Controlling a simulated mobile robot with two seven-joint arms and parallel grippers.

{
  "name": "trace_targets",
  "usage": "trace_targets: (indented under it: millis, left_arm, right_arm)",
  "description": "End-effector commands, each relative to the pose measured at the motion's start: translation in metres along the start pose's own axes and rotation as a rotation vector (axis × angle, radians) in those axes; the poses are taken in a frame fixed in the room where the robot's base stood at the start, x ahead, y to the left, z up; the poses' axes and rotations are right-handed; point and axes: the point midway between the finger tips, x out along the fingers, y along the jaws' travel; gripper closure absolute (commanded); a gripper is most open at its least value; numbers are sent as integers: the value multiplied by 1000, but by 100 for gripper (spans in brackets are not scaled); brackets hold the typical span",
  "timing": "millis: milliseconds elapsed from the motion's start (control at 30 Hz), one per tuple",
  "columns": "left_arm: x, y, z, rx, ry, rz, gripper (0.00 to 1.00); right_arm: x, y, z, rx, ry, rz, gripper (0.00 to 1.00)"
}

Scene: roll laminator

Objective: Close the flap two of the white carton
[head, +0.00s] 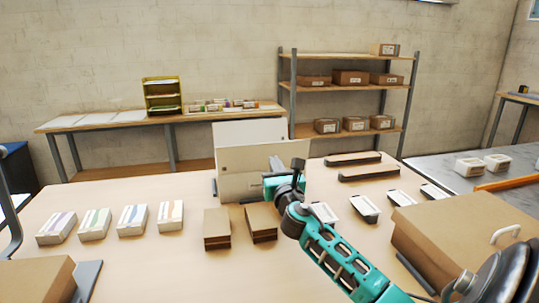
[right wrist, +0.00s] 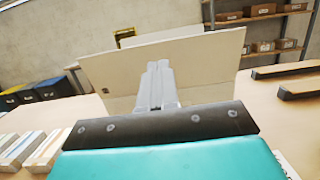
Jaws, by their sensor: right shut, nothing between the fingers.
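The white carton (head: 236,187) stands at the back middle of the table in the head view. One pale flap (head: 249,133) stands up at its far side, and a beige panel (head: 262,155) stands in front of it. My right gripper (head: 276,165) is at the front right of the carton, shut and empty. In the right wrist view, my right gripper's fingers (right wrist: 157,85) are together, pointing at the beige panel (right wrist: 200,65), which fills the middle. I cannot tell whether they touch it. My left gripper is not in view.
Several small patterned packs (head: 132,220) lie at left, with two brown stacks (head: 217,228) in front of the carton. Black bars (head: 368,172) and white-topped trays (head: 364,208) lie to the right. A large brown box (head: 470,235) stands at front right.

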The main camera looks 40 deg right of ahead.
Motion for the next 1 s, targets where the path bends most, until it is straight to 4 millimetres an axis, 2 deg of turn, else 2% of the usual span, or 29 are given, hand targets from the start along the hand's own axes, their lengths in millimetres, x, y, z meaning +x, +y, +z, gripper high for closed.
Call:
trace_targets:
  millis: [200,400,600,1000]
  left_arm:
    - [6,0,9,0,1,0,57]
    - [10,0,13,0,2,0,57]
    - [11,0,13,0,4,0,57]
    - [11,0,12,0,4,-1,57]
  right_arm:
    - [36,1,-1,0,-3,0,100]
    - [56,0,-1,-1,-1,1,100]
    - [63,1,0,0,0,2,100]
    - [63,1,0,-1,0,2,100]
